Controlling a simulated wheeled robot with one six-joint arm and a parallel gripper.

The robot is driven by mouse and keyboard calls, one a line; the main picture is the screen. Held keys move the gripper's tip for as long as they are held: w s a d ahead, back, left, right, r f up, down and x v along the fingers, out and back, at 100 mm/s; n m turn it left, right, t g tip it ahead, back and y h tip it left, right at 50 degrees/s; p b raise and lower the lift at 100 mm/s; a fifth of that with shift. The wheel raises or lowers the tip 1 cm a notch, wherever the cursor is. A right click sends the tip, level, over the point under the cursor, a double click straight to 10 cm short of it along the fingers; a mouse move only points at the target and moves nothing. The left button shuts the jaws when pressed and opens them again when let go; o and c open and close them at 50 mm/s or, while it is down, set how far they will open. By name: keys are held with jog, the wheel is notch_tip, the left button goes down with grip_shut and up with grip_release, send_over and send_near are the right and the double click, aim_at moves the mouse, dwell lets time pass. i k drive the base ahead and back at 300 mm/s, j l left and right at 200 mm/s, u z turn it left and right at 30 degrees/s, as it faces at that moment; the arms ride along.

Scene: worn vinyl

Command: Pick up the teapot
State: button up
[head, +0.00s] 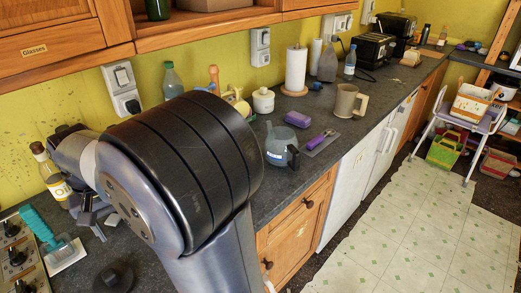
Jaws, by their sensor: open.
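The teapot (277,151) stands upright on the dark worktop right of my arm, close to the front edge. It has a blue-grey body, a knob on top and a dark handle on its right side. My large dark arm joint fills the middle of the view, just left of the teapot. My gripper (96,217) shows partly at the left, behind my arm, near the bottle and the turquoise-handled tool. It is open, well apart from the teapot, and I see nothing between its fingers. Part of it is hidden by my arm.
A purple-handled utensil (322,139) and purple box (298,119) lie right of the teapot. A beige mug (346,101), white lidded pot (263,100) and paper roll (296,70) stand behind. Cupboards (215,22) overhang the worktop.

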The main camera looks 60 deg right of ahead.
aim_at(281, 143)
jog(key=z, duration=1.95)
